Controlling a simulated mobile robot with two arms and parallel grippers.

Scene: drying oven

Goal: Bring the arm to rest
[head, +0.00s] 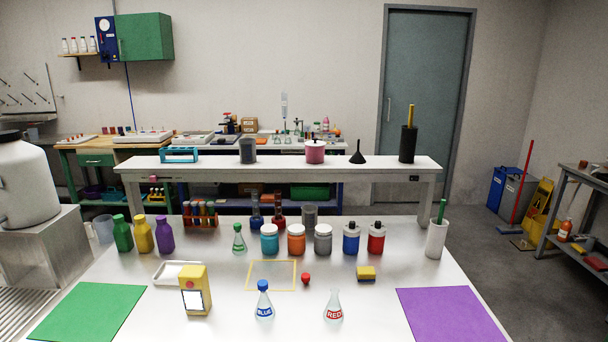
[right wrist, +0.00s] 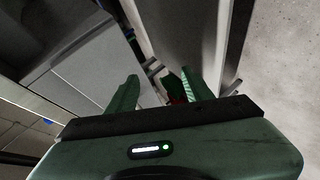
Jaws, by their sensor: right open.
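My right gripper (right wrist: 160,88) shows in the right wrist view, with two green fingers spread apart. Nothing is held between them. Beyond the gap there are dark parts and a small dark red patch, too dim to make out. Neither arm and neither gripper shows in the head view. My left gripper is in no view.
A white table (head: 385,275) stands in front, holding bottles, jars and flasks. On it lie a green mat (head: 88,312) and a purple mat (head: 450,315). A raised shelf (head: 275,169) stands behind. Grey box-like surfaces (right wrist: 85,70) lie beyond my right gripper.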

